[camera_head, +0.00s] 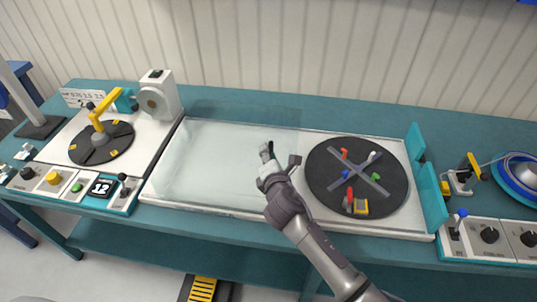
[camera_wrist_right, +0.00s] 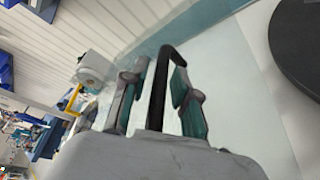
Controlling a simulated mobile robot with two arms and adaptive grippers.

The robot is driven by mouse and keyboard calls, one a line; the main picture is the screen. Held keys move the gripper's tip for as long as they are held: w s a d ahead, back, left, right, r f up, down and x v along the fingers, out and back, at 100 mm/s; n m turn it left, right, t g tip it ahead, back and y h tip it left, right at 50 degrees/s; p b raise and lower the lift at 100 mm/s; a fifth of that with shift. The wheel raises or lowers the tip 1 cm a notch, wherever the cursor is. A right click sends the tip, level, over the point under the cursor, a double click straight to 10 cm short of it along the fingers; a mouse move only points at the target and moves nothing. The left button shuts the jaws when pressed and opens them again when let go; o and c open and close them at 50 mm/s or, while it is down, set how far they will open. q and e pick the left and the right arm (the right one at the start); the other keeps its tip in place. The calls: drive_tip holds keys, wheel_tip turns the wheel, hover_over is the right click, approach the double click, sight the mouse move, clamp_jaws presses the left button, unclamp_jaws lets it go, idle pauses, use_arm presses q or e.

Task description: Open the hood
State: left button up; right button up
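The hood (camera_head: 210,165) is a clear, see-through cover lying over the left part of the white bed, left of the black turntable. A black bent handle (camera_wrist_right: 165,55) shows in the right wrist view. My right gripper (camera_head: 278,160) is at the hood's right side in the head view. In the wrist view its fingers (camera_wrist_right: 160,100) stand apart, one on each side of the handle, with a gap beside it; it looks open. Whether a finger touches the handle is unclear. My left gripper is not in view.
The black turntable (camera_head: 340,195) with coloured pegs is right of my right gripper. Teal upright panels (camera_head: 430,190) stand at its right. A reel station with a yellow arm (camera_head: 103,110) is at the left. Control boxes line the bench front.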

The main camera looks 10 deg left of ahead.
drive_tip(key=v, duration=1.2)
idle(0.6)
